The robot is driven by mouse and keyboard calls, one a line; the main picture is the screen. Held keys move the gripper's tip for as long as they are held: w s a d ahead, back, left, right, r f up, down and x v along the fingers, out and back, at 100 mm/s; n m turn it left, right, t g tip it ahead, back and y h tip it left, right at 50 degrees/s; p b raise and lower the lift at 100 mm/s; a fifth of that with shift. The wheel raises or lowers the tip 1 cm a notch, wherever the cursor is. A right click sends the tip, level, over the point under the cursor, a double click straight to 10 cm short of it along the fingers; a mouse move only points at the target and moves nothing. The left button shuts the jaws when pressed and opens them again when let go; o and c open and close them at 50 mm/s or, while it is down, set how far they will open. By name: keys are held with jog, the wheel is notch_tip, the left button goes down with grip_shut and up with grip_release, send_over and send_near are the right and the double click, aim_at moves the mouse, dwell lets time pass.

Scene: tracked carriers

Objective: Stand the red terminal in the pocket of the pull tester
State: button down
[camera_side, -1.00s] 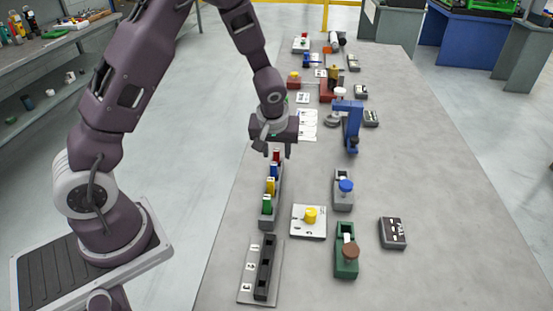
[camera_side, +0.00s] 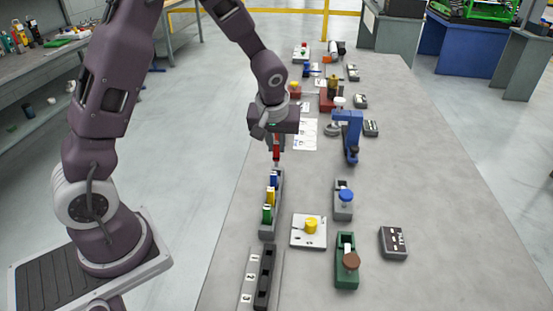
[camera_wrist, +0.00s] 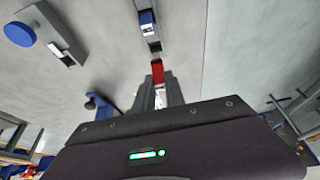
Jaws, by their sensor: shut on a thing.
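My gripper (camera_side: 276,146) is shut on the red terminal (camera_side: 276,154) and holds it upright, clear above the far end of the grey rack (camera_side: 279,205). In the wrist view the red terminal (camera_wrist: 157,73) shows between my fingertips (camera_wrist: 159,88). The blue terminal (camera_side: 273,179), yellow terminal (camera_side: 270,197) and green terminal (camera_side: 267,214) stand in the rack. I cannot tell for sure which bench device is the pull tester. Candidates are the green device with a brown knob (camera_side: 346,272), the grey device with a blue knob (camera_side: 343,211) and the blue post device (camera_side: 353,140).
A dark slotted carrier (camera_side: 264,280) with numbered labels lies at the front. A white plate with a yellow knob (camera_side: 309,231) sits right of the rack. A dark button box (camera_side: 393,243) stands farther right. More devices crowd the far end; the bench's right side is bare.

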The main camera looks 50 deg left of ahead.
jog(key=shift+m, duration=0.3)
jog(key=r, duration=0.2)
jog(key=d+r, duration=0.1)
jog(key=r, duration=0.1)
jog(key=shift+w+r, duration=0.1)
jog(key=shift+r, duration=0.05)
jog(key=d+f+m+h, duration=0.2)
jog(key=d+m, duration=0.6)
jog(key=d, duration=0.4)
jog(key=s+d+f+m+h, duration=0.1)
jog(key=d+f+m+h, duration=0.2)
jog(key=d+m, duration=0.6)
jog(key=shift+s+d+h, duration=0.3)
jog(key=shift+d+h, duration=0.4)
jog(key=shift+d, duration=1.3)
jog(key=shift+f, duration=1.65)
jog(key=c, duration=1.3)
grip_release()
jog(key=shift+o, duration=0.3)
